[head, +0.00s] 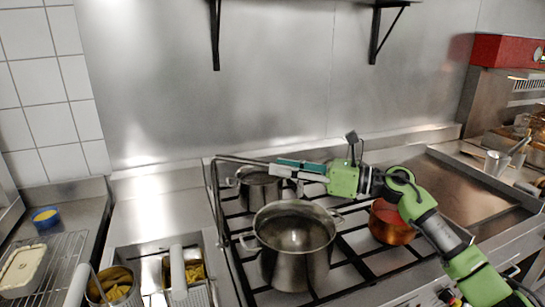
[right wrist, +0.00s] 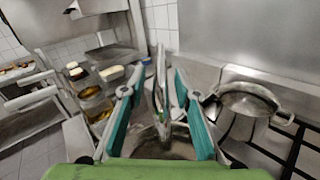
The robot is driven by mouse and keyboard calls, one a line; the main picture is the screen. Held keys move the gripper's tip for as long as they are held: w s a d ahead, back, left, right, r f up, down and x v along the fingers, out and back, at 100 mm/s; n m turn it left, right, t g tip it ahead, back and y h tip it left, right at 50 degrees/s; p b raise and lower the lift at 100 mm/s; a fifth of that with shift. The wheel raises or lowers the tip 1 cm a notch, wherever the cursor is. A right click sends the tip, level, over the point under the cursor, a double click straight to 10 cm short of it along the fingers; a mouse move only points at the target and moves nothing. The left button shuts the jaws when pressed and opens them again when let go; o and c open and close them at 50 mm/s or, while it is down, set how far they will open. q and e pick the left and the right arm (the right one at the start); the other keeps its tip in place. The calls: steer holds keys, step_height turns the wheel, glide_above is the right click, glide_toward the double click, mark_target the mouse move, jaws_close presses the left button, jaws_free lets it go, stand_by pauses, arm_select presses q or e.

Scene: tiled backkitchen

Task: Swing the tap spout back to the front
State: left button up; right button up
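The tap spout (head: 240,160) is a thin metal pipe at the left edge of the stove. In the head view it runs from an upright bend leftwards of my right gripper (head: 298,167) towards the fingers, above the back pot. In the right wrist view, a metal pipe (right wrist: 161,75) stands between the two teal fingers of my right gripper (right wrist: 157,75), which are apart with gaps beside the pipe. I cannot tell whether either finger touches it. My left gripper is not in view.
A large steel pot (head: 295,262) stands at the front left of the stove, below my right arm. A smaller pot (head: 262,190) stands behind it, and a copper pot (head: 390,228) to the right. Fryer baskets (head: 185,275) and a wire rack (head: 52,262) lie to the left.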

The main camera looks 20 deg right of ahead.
steer(key=shift+p+x, duration=0.4)
steer(key=shift+x, duration=1.2)
jaws_close()
steer(key=shift+a, duration=0.1)
